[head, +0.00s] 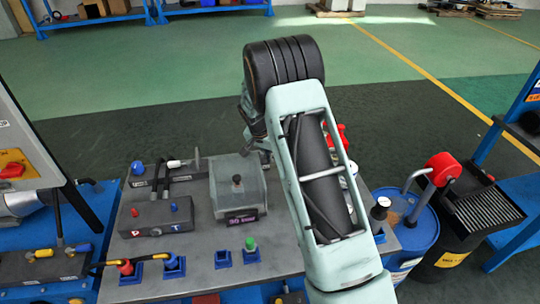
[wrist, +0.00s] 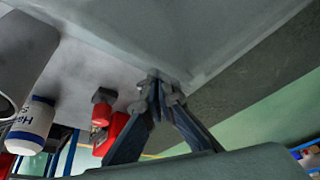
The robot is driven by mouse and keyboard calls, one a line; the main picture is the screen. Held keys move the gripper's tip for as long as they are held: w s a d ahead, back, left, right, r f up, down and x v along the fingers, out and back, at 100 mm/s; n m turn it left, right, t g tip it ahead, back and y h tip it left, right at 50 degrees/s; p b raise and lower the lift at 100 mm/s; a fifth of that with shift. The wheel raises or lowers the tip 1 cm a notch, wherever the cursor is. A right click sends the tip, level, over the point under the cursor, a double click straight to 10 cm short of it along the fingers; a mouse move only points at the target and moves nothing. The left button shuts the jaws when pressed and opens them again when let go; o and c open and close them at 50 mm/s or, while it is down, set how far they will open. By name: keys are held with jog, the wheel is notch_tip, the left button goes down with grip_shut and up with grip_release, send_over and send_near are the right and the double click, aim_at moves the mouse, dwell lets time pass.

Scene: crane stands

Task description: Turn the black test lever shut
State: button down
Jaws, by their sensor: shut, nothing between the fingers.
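In the head view a dark block (head: 160,216) with red and blue marks sits on the grey bench top. A thin black handle (head: 158,175) stands up beside a smaller block behind it; I cannot tell for certain that this is the test lever. A grey box with a black knob (head: 237,180) and a dark label stands to the right. My gripper (head: 262,154) is beyond that box's right rear corner, partly hidden by my arm. In the wrist view my gripper (wrist: 160,82) is shut and empty, its tips close to a grey surface. No lever is clear there.
Blue sockets and a green-topped plug (head: 250,247) stand at the bench front. A blue drum (head: 415,237) and a black bin (head: 480,215) stand to the right. The wrist view shows a white bottle (wrist: 33,125) and red objects (wrist: 112,133). Open floor lies behind the bench.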

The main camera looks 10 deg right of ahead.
jog(key=shift+w+d+n+b, duration=0.15)
jog(key=shift+d+n+b, duration=0.3)
jog(key=shift+n, duration=0.35)
jog(key=n, duration=0.1)
jog(key=d+n+y+b, duration=0.1)
jog(key=n, duration=0.1)
jog(key=shift+w+d+t+y, duration=0.2)
jog(key=shift+w+t+y, duration=0.1)
jog(key=shift+w, duration=0.1)
jog(key=shift+w+d+b, duration=0.25)
jog(key=shift+w+b, duration=0.2)
jog(key=shift+b, duration=0.35)
jog(key=shift+w+d, duration=0.15)
jog(key=shift+d, duration=0.05)
